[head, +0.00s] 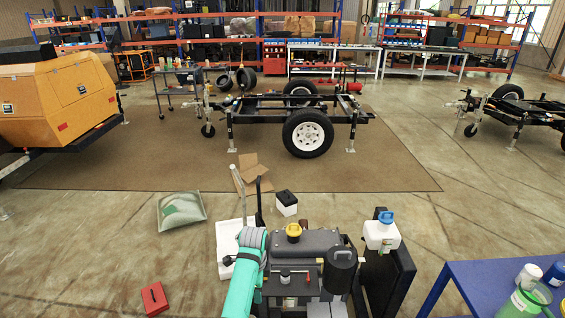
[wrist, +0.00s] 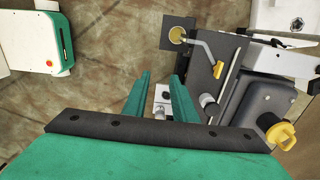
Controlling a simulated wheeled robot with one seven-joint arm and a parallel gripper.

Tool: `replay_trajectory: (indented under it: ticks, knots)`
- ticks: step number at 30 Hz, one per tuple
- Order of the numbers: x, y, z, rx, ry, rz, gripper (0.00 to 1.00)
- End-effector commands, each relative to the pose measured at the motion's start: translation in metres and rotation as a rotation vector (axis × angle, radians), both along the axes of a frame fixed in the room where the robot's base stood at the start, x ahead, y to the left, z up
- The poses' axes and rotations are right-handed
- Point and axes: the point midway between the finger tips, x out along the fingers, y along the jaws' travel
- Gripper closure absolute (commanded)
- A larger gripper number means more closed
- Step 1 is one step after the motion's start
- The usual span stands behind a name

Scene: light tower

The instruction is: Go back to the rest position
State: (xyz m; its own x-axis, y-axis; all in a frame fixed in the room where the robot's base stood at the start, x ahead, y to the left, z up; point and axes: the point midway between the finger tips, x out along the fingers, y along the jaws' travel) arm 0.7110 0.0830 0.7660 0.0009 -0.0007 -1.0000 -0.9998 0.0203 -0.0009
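My gripper (wrist: 158,85) shows in the wrist view with its two teal fingers apart. Nothing is clearly held between them; pale metal parts (wrist: 161,98) show behind the gap, and their distance is hard to tell. In the head view my teal arm reaches in from the bottom, at the left side of the dark engine (head: 318,240); the fingers cannot be made out there. The engine's yellow cap (head: 294,230) shows beyond the arm, and a yellow cap (wrist: 280,133) is at the right in the wrist view.
A white tank with a blue cap (head: 381,232) stands right of the engine. A blue table (head: 465,285) with bottles is at lower right. A red box (head: 154,298) and a green-grey bag (head: 181,211) lie on the floor at left. A trailer frame (head: 270,108) stands on the mat behind.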

Motion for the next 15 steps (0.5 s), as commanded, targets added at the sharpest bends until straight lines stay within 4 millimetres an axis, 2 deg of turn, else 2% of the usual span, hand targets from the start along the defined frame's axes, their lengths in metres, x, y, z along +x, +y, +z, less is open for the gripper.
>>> replay_trajectory:
  ticks: [8, 15]
  knots:
    - [-0.005, -0.030, -0.025, -0.049, -0.051, 0.038, 0.75]
    - [-0.012, -0.065, -0.053, -0.113, -0.116, 0.096, 0.75]
